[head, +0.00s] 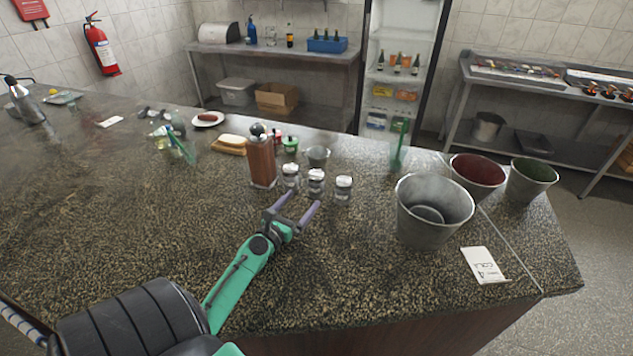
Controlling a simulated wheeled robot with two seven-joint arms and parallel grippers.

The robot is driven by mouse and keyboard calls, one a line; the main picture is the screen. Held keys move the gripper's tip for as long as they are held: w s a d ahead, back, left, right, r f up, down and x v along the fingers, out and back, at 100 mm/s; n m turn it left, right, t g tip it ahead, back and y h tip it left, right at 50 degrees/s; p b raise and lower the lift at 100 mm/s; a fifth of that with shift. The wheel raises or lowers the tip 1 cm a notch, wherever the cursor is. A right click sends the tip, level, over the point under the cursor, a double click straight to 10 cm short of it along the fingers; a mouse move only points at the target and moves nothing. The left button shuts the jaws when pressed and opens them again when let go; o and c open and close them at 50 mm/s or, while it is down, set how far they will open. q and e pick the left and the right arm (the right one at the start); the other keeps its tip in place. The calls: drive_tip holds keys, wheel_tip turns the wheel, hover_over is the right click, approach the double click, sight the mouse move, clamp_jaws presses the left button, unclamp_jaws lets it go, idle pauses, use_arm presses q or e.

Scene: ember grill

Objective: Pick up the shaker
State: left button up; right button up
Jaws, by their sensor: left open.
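Three small glass shakers with metal tops stand upright in a row on the stone counter: a left shaker (290,178), a middle shaker (316,182) and a right shaker (343,188). My left gripper (299,204) is open and empty, its two purple fingers pointing toward the row from the near side. The fingertips are close in front of the left and middle shakers; I cannot tell whether they touch. My right gripper is not in view.
Metal buckets (432,212) stand on the right, near a white card (484,265). Behind the shakers are a small metal cup (317,155), a green-topped jar (290,144) and a board with butter (232,145).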

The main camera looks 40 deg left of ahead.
sight(312, 187)
use_arm(q)
drive_tip(key=w, duration=0.2)
drive_tip(key=w+a, duration=0.1)
drive_tip(key=w, duration=0.4)
drive_tip(key=shift+a+r, duration=0.15)
drive_tip(key=shift+r, duration=0.1)
drive_tip(key=shift+w+a+f, duration=0.1)
drive_tip(key=shift+w+f, duration=0.05)
drive_tip(key=shift+w, duration=0.3)
drive_tip(key=shift+s, duration=0.1)
drive_tip(key=c, duration=1.2)
